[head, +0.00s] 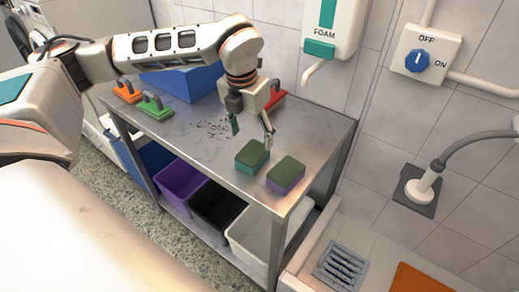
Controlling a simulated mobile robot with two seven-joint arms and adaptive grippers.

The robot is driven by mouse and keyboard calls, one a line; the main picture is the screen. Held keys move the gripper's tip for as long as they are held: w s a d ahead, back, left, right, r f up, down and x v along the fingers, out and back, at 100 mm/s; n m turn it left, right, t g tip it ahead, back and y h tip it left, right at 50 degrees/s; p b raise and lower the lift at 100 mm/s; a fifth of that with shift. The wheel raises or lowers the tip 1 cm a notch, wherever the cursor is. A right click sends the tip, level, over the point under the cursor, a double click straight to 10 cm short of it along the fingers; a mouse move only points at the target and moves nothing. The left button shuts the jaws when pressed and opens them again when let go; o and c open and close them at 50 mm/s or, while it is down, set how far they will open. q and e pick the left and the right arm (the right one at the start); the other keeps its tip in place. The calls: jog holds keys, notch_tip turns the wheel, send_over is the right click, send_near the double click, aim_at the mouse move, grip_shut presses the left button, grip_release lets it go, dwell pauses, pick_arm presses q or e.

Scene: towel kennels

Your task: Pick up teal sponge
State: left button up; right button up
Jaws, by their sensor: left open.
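The teal sponge (252,157) is a small block with a dark green top and teal sides. It lies on the metal table (190,146), toward its right front part. My left gripper (253,128) is open, with its fingers pointing down, just behind and above the teal sponge. One finger is close to the sponge's back right edge; I cannot tell whether it touches. My right gripper is not in view.
A purple sponge (286,175) lies right beside the teal one, near the table's edge. Green (155,107) and orange (127,92) brushes, a blue bin (188,80) and a red brush (274,96) stand farther back. Bins sit on the lower shelf. The table's front left is clear.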

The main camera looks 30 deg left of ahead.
aim_at(253, 152)
pick_arm(q)
jog(key=shift+s+f, duration=0.25)
jog(key=shift+f, duration=0.6)
notch_tip(253, 152, down, 4)
jog(key=shift+w+d+f, duration=0.15)
jog(key=shift+f, duration=0.05)
jog(key=shift+w+f, duration=0.15)
jog(key=shift+f, duration=0.3)
jog(key=c, duration=0.8)
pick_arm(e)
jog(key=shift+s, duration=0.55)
